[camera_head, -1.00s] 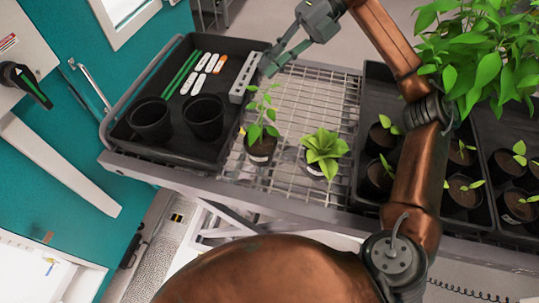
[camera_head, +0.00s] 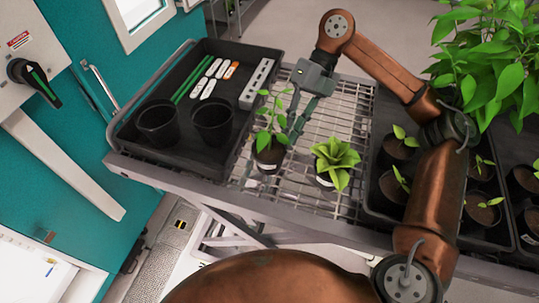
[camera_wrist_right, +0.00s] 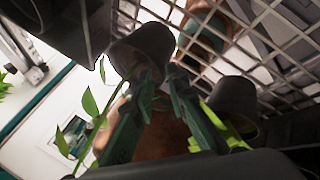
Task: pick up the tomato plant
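The tomato plant (camera_head: 270,135) is a slim, upright seedling in a small black pot with a white label, standing on the wire rack. My right gripper (camera_head: 293,138) is low over the rack, just behind and to the right of it. In the right wrist view the two dark fingers (camera_wrist_right: 160,76) are spread apart, with the tips close to the black pot (camera_wrist_right: 143,48); I cannot tell whether they touch it. Leaves of the plant (camera_wrist_right: 90,105) show to the left of the fingers. My left gripper is not in view.
A leafy light-green plant (camera_head: 335,160) in a pot stands close on the right. A black tray (camera_head: 205,160) on the left holds two empty pots, labels, green sticks and a grey block. Seedling trays and a large bush (camera_head: 485,60) are on the right.

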